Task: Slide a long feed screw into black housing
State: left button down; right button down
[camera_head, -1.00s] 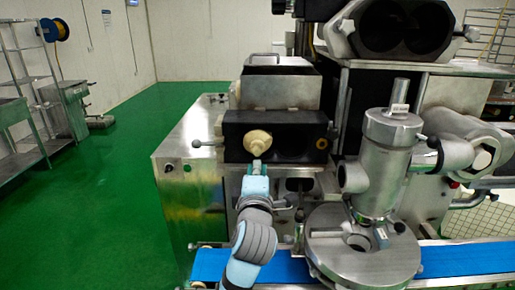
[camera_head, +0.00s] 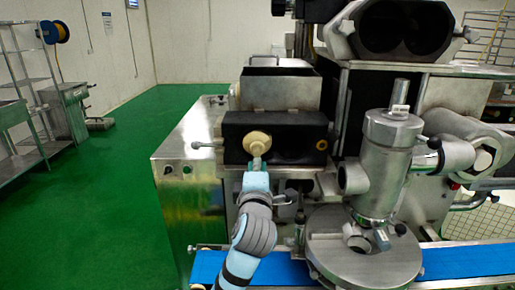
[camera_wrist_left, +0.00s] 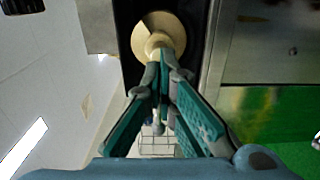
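The black housing (camera_head: 303,126) is a dark block on the front of the machine. The cream feed screw (camera_head: 257,142) is at the housing's left side, with its round end toward me. Its long part is hidden, so I cannot tell how deep it sits. My left gripper (camera_head: 257,164) is just below and in front of the round end. In the left wrist view the fingers (camera_wrist_left: 165,78) close in on the narrow end of the screw (camera_wrist_left: 158,38). My right gripper is not in view.
A grey cylinder unit (camera_head: 388,165) stands close on the right above a round plate (camera_head: 345,250). A blue conveyor belt (camera_head: 455,262) runs across the front. A lever (camera_head: 204,145) sticks out left of the housing. Green floor lies open at left.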

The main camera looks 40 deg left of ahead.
aim_at(257, 154)
pick_arm(q)
jog(key=shift+b+x, duration=1.55)
jog(key=shift+x, duration=3.15)
jog(key=shift+s+d, duration=0.1)
jog(key=shift+s, duration=0.1)
jog(key=p+v, duration=0.1)
jog(key=v, duration=0.8)
jog(key=shift+s+d, duration=0.2)
jog(key=shift+s, duration=0.05)
